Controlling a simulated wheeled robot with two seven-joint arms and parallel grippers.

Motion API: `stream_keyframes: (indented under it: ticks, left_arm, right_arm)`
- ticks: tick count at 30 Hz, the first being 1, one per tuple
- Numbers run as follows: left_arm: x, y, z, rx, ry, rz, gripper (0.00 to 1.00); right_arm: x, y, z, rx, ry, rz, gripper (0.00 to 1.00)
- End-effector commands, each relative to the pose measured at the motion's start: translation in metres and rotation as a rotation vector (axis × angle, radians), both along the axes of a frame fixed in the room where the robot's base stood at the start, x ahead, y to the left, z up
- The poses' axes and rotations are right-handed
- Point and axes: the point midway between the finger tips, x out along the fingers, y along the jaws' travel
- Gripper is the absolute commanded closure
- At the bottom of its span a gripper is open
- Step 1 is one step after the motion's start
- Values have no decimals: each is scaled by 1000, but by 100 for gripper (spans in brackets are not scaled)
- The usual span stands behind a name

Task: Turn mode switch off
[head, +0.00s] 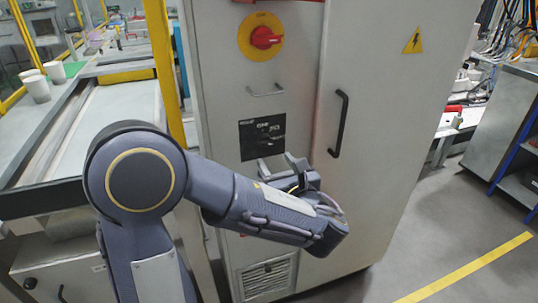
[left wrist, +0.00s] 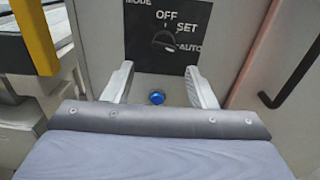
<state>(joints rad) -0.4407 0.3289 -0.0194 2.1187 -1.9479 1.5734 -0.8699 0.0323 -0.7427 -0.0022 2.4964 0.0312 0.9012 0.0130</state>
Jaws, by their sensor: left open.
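The mode switch (head: 264,138) is a black plate with a dark rotary knob on the front of a grey cabinet. In the left wrist view the mode switch (left wrist: 166,38) shows the words MODE, OFF, SET and AUTO around the knob. I cannot tell exactly which word the knob points to. My left gripper (head: 278,166) is just below the plate in the head view. In the left wrist view my left gripper (left wrist: 160,84) has its two light fingers wide apart, with nothing between them, below the knob. My right gripper is not in view.
A red rotary switch on a yellow disc (head: 262,37) sits above the mode switch. A blue button (left wrist: 157,97) shows below it. A black door handle (head: 340,124) is to the right. A yellow post (head: 163,70) stands left of the cabinet. Floor at right is clear.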

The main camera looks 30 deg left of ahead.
Motion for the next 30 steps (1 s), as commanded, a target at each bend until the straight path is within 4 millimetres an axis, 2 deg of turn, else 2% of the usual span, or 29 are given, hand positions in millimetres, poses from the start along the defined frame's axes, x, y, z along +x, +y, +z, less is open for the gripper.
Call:
stream_keyframes:
  ticks: [4,15,27,30]
  left_arm:
    - [12,5,3,32,-2,-14,48]
    - [48,48,3,28,-4,-13,48]
    - [54,54,2,26,-3,-16,48]
    - [54,54,2,26,-3,-16,61]
  right_arm:
    - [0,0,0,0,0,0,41]
    - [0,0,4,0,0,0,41]
    - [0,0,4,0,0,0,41]
    - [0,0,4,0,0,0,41]
